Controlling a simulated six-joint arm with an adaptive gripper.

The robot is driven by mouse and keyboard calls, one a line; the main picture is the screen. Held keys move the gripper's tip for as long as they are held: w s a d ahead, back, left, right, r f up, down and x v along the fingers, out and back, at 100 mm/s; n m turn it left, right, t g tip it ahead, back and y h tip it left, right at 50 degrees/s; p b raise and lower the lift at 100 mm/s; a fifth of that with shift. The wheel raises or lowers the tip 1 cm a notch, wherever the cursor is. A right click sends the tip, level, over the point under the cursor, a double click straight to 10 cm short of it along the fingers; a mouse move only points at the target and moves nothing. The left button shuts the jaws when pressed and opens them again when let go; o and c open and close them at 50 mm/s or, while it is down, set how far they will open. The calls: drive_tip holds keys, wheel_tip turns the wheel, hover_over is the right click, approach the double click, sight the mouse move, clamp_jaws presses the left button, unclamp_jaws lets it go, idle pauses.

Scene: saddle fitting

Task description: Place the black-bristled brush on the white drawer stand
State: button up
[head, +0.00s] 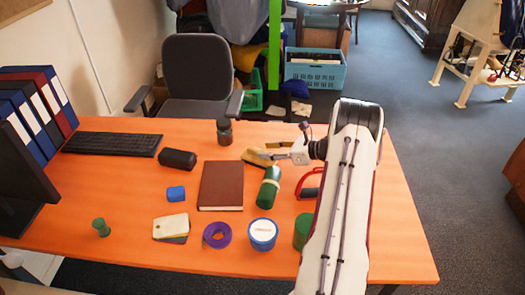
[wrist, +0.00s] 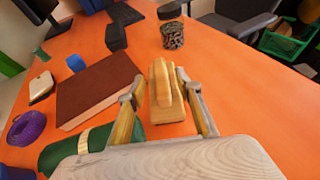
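The brush (head: 256,158) lies on the orange table behind the brown book's right side, with a tan wooden body and a dark side. In the wrist view the wooden brush (wrist: 164,95) sits between my two fingers; its bristles are hidden there. My gripper (head: 275,153) is low over the table from the right, at the brush. Its fingers (wrist: 158,84) stand apart, one on each side of the brush, with narrow gaps seeming to show. I cannot make out a white drawer stand in either view.
A brown book (head: 221,185) and a green banded cylinder (head: 268,187) lie close in front. A dark jar (head: 224,132) stands behind. A purple ring (head: 217,235), a blue-white tin (head: 262,234) and a red-handled item (head: 309,184) are nearer. The table's back right is clear.

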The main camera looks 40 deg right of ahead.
drive_tip(key=shift+v, duration=1.7)
